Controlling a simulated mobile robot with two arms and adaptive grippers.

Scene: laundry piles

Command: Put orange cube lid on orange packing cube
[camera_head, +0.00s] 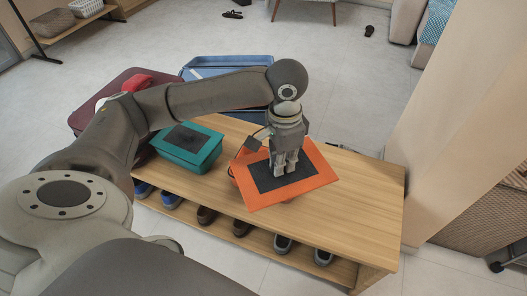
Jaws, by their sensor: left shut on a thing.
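The orange cube lid (319,177) is a flat orange panel with a dark centre, over the wooden bench top. My left gripper (285,170) points down at the dark centre of the lid and is shut on the lid. The orange packing cube is largely or wholly hidden under the lid, so I cannot tell whether the two touch. My right gripper is not in view.
A teal packing cube (206,153) with a dark top panel sits left on the wooden bench (365,200). Shoes (207,215) stand on the shelf below. A blue open suitcase (254,62) and a maroon one (112,88) lie behind. The bench's right end is clear.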

